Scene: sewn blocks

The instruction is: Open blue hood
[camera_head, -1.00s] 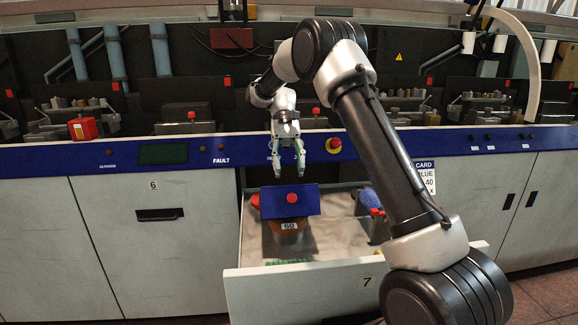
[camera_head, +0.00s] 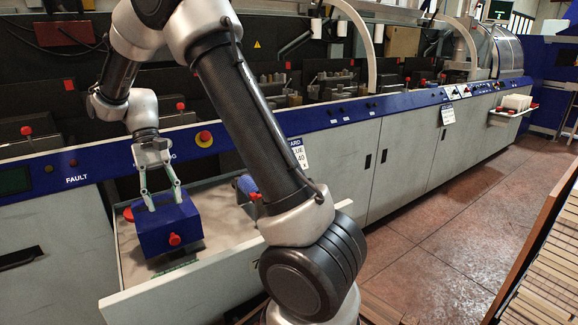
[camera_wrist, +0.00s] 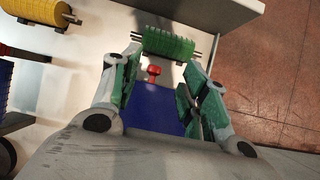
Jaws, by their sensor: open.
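The blue hood (camera_head: 165,243) is a box-like cover with a red knob (camera_head: 175,239) on its front, in the open drawer at lower left of the head view. My gripper (camera_head: 164,204) points down at its top, fingers open. In the wrist view the blue hood (camera_wrist: 155,108) shows between the spread fingers of my gripper (camera_wrist: 160,72), its red knob (camera_wrist: 153,72) near the fingertips. I cannot tell whether the fingers touch it. What lies under the hood is hidden.
The drawer (camera_head: 225,225) stands out from the machine front. A green spool (camera_wrist: 168,45) lies beyond the hood and a yellow spool (camera_wrist: 36,15) at upper left. Red-tiled floor (camera_head: 440,215) is free on the right. A slatted wooden thing (camera_head: 545,265) stands at far right.

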